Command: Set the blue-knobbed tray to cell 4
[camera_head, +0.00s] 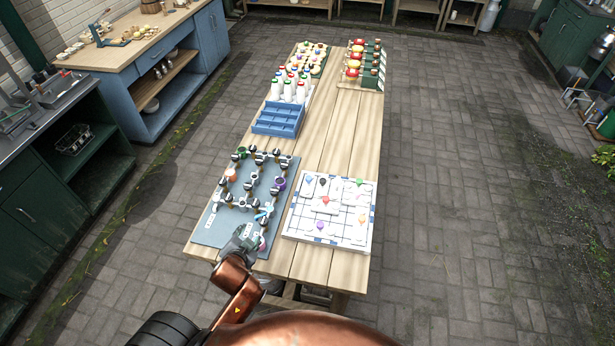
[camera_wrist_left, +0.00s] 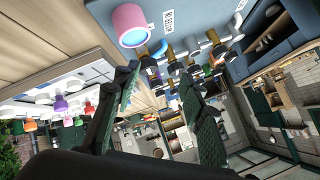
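A white board (camera_head: 330,243) with blue edge marks lies at the near right of the table and carries flat white trays with coloured knobs. Cell numbers are too small to read. My left gripper (camera_head: 246,237) is over the near right corner of the grey board, left of the white board. In the left wrist view its two fingers (camera_wrist_left: 165,105) are apart with nothing between them. My right gripper is not in view.
The grey board (camera_head: 207,230) holds several black-and-brass posts and coloured cups. A pink cylinder (camera_wrist_left: 130,24) is close to the left gripper in the wrist view. A blue crate (camera_head: 276,120) and white bottles stand farther back. The table's right middle (camera_head: 345,135) is bare.

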